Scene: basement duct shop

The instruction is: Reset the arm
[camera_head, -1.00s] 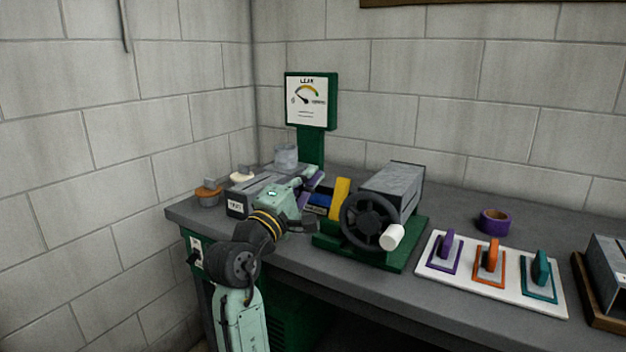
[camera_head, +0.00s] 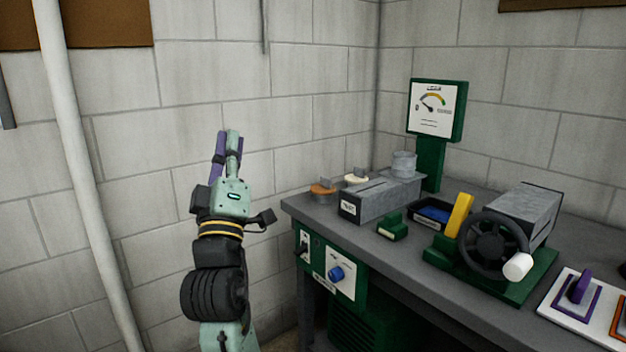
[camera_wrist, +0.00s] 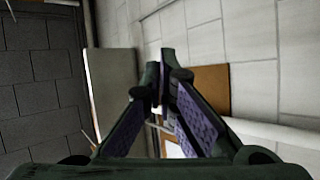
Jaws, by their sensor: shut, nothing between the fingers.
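My gripper (camera_head: 228,140) points up in front of the block wall, left of the workbench and clear of it. Its purple-padded fingers are shut with nothing between them. In the wrist view the fingertips of my gripper (camera_wrist: 163,78) meet near the middle, with the wall and a brown board behind them. No object touches the gripper in either view.
The grey workbench (camera_head: 400,255) stands at right, its near left corner close to my arm. It carries a duct piece (camera_head: 383,195), a green gauge stand (camera_head: 430,160), a handwheel machine (camera_head: 495,245) and a white board (camera_head: 570,305). A white pipe (camera_head: 85,200) runs down the wall at left.

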